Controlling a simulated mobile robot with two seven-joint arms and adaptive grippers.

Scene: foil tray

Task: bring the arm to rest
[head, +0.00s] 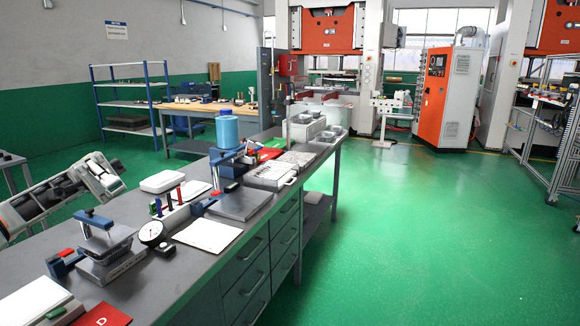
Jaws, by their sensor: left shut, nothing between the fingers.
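My left arm comes in from the left edge above the near left side of the long grey workbench (163,272). My left gripper (106,176) is at the end of this arm, over the bench's far left edge. It is shut, with nothing seen between its fingers. It is apart from the things on the bench. My right gripper is out of the picture. Shallow metallic trays (298,158) lie toward the far end of the bench, well away from my left gripper.
Near the gripper stand a blue-handled fixture (103,240), a dial gauge (152,235) and a white lidded box (161,181). A blue bottle (227,130) stands farther along. Drawers (254,262) line the bench front. Green floor (430,240) at right is clear.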

